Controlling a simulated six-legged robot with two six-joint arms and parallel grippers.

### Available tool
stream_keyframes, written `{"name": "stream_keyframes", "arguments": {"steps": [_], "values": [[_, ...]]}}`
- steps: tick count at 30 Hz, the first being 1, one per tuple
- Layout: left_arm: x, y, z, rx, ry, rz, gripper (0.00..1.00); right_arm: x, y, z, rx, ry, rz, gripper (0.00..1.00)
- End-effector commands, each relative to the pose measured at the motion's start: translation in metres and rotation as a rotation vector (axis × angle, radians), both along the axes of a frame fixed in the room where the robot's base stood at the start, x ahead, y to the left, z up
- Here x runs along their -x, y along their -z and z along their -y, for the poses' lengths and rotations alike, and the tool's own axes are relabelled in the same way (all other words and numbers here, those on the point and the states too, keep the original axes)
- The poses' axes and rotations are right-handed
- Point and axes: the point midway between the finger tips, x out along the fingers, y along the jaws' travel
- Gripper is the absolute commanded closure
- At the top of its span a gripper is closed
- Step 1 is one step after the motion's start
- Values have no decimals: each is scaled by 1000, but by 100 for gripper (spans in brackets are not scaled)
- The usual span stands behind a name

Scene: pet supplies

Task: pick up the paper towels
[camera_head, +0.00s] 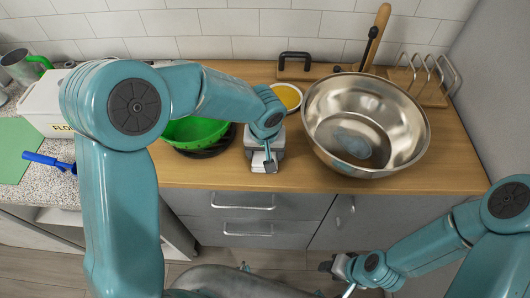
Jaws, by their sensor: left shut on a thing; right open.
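No paper towels can be made out for certain. My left gripper (265,164) is at the front part of the wooden counter, between the green bowl and the large metal bowl. It is shut on a small pale grey-white object (251,143), mostly hidden by the gripper and wrist, so I cannot tell what it is. My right gripper (338,276) is low in front of the drawers, open and empty, away from the counter top.
A green bowl (194,132) sits left of my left gripper, partly behind my arm. A large metal bowl (400,160) with a greyish thing inside stands right. A yellow-filled dish (288,96) is behind. A white flour box (42,104) stands left. The counter's front strip is clear.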

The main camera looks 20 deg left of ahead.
Motion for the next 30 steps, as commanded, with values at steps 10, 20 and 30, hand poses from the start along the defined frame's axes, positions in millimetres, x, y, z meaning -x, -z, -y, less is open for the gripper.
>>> {"name": "stream_keyframes", "arguments": {"steps": [10,20,30], "values": [[-1,-30,0,2,-1,6,55,0,2,0,0,0,0,57],[-1,-128,1,2,0,8,55,0,5,0,0,0,0,57],[0,-194,0,0,0,2,55,0,3,0,0,0,0,57]]}}
